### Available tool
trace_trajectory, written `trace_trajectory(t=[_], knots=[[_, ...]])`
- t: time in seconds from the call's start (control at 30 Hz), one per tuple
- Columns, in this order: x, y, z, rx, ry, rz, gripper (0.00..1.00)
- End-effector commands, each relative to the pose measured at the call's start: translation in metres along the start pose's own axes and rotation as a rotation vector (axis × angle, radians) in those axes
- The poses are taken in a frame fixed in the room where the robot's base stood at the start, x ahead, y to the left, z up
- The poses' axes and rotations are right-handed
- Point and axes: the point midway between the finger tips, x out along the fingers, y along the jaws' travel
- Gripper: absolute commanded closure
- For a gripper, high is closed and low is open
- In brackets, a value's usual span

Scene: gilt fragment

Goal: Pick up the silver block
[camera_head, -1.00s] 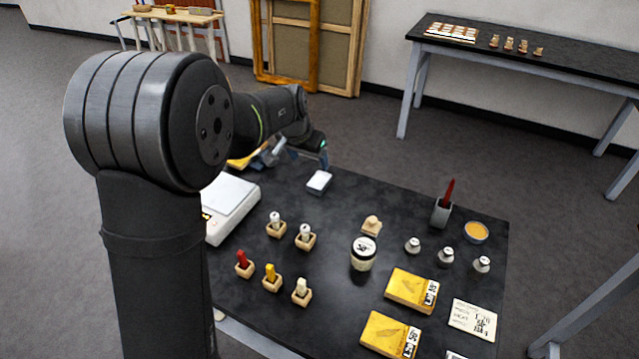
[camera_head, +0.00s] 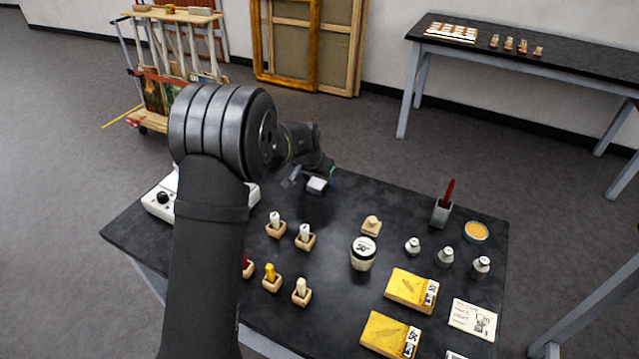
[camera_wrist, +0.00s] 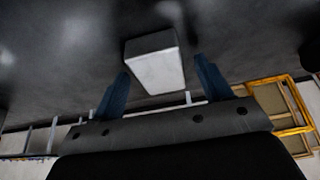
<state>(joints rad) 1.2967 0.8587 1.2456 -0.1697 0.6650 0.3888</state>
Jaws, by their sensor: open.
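The silver block (camera_head: 317,185) is a small pale box on the back part of the black table (camera_head: 410,185). It also shows in the wrist view (camera_wrist: 157,68), where its pale face lies between my two blue fingers. My gripper (camera_head: 312,180) is open around the block, with a visible gap on each side in the wrist view (camera_wrist: 161,64). The fingers are not shut on it. In the head view, my wrist partly covers the gripper, and the exact finger height is hard to tell.
Several small wooden holders with coloured pieces, such as the one with a white piece (camera_head: 305,237), stand nearer the front. A jar (camera_head: 363,254) and a wooden piece (camera_head: 372,225) are to the right. A white device (camera_head: 160,198) is partly hidden by my arm.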

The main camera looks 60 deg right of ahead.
Motion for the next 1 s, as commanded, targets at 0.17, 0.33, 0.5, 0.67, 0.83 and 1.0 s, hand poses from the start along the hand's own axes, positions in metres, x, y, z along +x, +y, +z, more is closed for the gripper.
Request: trace_trajectory(t=[0.17, 0.33, 0.5, 0.67, 0.83, 1.0], knots=[[0.003, 0.0, -0.001, 0.0, 0.002, 0.0, 0.29], [0.003, 0.0, -0.001, 0.0, 0.002, 0.0, 0.41], [0.003, 0.0, -0.001, 0.0, 0.002, 0.0, 0.74], [0.002, 0.0, -0.001, 0.0, 0.003, 0.0, 0.86], [0.001, 0.0, -0.002, 0.0, 0.003, -0.001, 0.86], [-0.009, 0.0, -0.006, 0.0, 0.004, -0.001, 0.86]])
